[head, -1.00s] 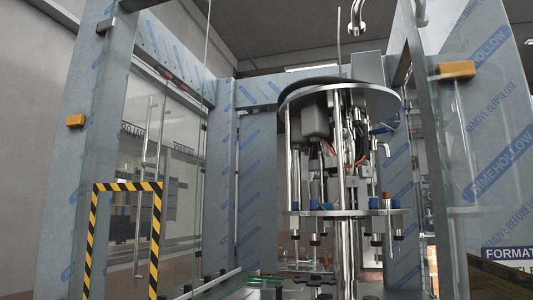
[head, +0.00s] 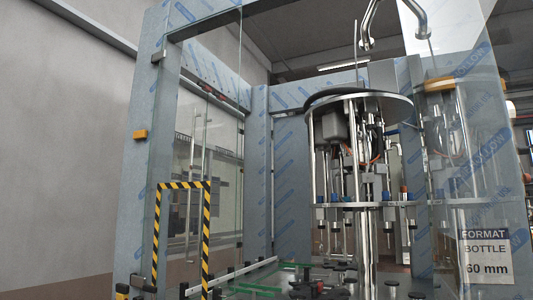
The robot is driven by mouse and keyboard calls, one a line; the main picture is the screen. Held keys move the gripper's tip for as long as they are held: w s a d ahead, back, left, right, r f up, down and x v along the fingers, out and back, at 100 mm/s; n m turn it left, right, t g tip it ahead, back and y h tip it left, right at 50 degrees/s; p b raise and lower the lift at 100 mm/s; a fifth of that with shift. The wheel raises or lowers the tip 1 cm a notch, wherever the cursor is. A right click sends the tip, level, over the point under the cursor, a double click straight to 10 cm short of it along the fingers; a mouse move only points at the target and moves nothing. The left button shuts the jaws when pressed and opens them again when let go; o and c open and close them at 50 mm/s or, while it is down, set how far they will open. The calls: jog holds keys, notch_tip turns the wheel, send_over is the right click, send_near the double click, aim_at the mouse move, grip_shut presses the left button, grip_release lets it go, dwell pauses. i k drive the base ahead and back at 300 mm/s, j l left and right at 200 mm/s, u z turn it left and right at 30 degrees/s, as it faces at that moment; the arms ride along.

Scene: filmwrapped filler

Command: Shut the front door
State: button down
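The machine is a film-wrapped grey frame with clear glass panels around a bottle filler. A glass panel with a long upright metal handle (head: 190,190) stands at the left. A black-and-yellow striped frame (head: 209,232) stands in front of it. Another clear panel (head: 415,40) shows at the right, overlapping the right post. I cannot tell for sure which panel is the front door. The filler's interior shows between the posts, with no clear handle across it. My gripper is not in view.
The filler carousel (head: 360,204) with metal rods and nozzles stands inside. An orange block (head: 140,135) sits on the left post (head: 147,190), another (head: 438,83) on the right. A sign (head: 486,256) reads FORMAT BOTTLE 60 mm. A plain wall (head: 60,150) is at the left.

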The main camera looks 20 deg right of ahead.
aim_at(418, 18)
jog(key=k+l+z, duration=0.1)
jog(key=k, duration=0.25)
jog(key=k+l+z, duration=0.1)
jog(key=k, duration=0.25)
jog(key=k+l+z, duration=0.1)
jog(key=l, duration=0.8)
jog(key=i+l, duration=0.15)
jog(key=i, duration=0.4)
jog(key=l+z, duration=0.05)
